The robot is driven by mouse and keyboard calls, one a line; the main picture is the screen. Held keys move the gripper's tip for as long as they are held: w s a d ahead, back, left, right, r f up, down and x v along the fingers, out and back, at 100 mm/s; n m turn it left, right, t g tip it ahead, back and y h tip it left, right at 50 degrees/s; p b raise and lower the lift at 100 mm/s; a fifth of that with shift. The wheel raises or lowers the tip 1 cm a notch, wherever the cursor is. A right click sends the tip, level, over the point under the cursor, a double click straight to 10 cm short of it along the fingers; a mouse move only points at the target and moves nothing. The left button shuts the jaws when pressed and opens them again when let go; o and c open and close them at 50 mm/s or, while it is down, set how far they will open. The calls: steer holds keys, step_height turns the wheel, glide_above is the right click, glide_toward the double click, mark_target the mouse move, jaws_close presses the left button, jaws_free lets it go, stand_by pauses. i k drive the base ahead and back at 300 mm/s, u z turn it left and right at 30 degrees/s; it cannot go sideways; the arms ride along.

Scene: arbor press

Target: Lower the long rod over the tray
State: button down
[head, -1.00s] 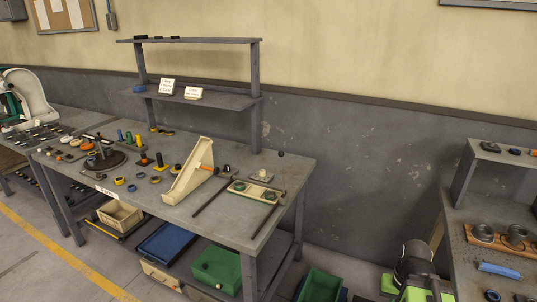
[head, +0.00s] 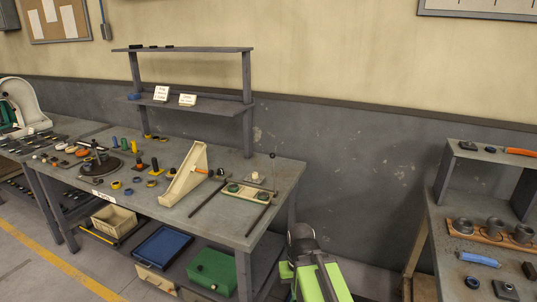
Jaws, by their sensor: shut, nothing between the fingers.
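A cream tray (head: 245,190) with two green round pads lies on the right part of the grey workbench. A thin upright rod with a dark knob (head: 272,156) stands at its far right side. Two long dark bars lie at the tray: one (head: 208,197) to its left, another (head: 258,219) at its front right. I cannot tell which is the long rod. My black and green arm shows at the bottom; my gripper is not in view, and nothing of mine touches the tray.
The workbench (head: 225,222) has a shelf rack (head: 190,100) at its back and crowded small parts on its left. A blue tray (head: 163,248) and a green box (head: 212,270) sit below. Another bench with grey rings (head: 492,230) stands right, across a gap.

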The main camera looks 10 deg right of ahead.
mark_target(273, 156)
steer(key=z, duration=0.05)
steer(key=i, duration=1)
steer(key=u, duration=0.05)
steer(key=k, duration=1.3)
steer(key=u, duration=0.55)
steer(key=i, duration=1.65)
steer(key=u, duration=0.4)
